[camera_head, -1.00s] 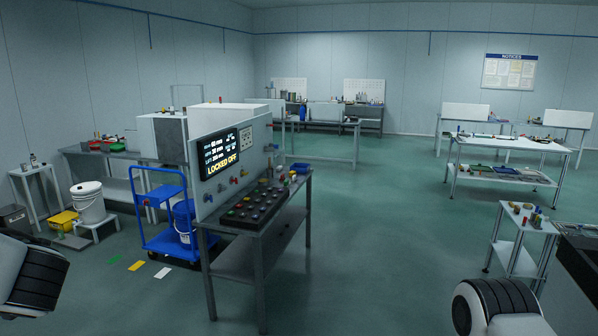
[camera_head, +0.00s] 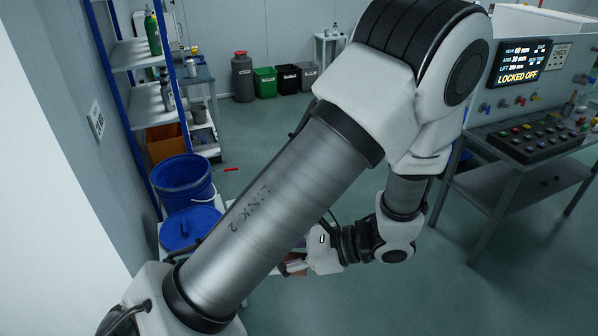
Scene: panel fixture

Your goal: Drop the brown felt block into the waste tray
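My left arm crosses the middle of the view and bends down. Its gripper (camera_head: 286,268) is low in the middle, small and partly behind my own arm link. Its fingers are too hidden to tell open from shut. A small brown patch (camera_head: 298,274) shows right beside the gripper. I cannot tell whether it is the brown felt block, nor whether it is held. No waste tray can be made out. My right gripper is out of view.
A blue bucket (camera_head: 182,181) and a round blue lid (camera_head: 190,228) are at the left, below a blue-posted shelf (camera_head: 131,53). A green bin (camera_head: 265,83) stands at the back. A control panel table (camera_head: 510,185) is at the right. Open floor lies between.

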